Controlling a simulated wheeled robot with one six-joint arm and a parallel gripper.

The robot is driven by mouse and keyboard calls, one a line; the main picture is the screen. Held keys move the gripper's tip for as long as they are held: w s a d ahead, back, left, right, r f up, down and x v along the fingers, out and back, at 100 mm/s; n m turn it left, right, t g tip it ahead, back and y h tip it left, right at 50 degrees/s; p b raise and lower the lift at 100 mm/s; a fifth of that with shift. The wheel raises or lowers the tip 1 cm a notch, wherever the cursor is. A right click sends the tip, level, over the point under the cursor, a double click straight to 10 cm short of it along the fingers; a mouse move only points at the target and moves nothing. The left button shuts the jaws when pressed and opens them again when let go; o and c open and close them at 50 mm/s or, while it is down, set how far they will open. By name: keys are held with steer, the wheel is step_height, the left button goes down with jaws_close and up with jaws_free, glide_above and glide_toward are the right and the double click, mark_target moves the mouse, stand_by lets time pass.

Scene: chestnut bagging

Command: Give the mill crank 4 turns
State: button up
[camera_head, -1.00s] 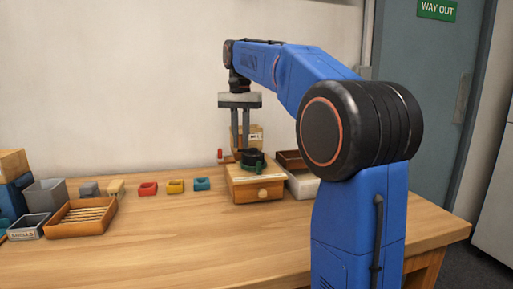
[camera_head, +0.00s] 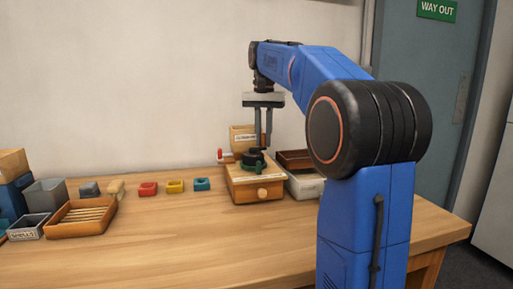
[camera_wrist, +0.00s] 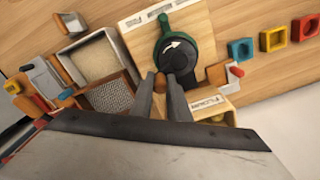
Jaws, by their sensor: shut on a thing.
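The mill (camera_head: 256,188) is a wooden box with a round knob on its front and a black and green round top. In the wrist view its black top (camera_wrist: 180,58) shows a curved white arrow inside a green ring. My gripper (camera_head: 263,147) reaches down just behind the mill's top. In the wrist view my gripper (camera_wrist: 162,80) is shut on the brown crank knob (camera_wrist: 159,84), at the edge of the black top. The fingers partly hide the knob and the crank arm.
A wooden box with a label (camera_head: 242,134) stands behind the mill. A white bin (camera_head: 303,187) and brown tray (camera_head: 293,155) are close on its right. Red, yellow and blue blocks (camera_head: 175,187) lie to its left. The front of the table (camera_head: 170,245) is clear.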

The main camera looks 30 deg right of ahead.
steer(key=o, duration=0.8)
steer(key=shift+o, duration=0.2)
steer(key=shift+w+r, duration=0.1)
steer(key=shift+r, duration=3.65)
jaws_close()
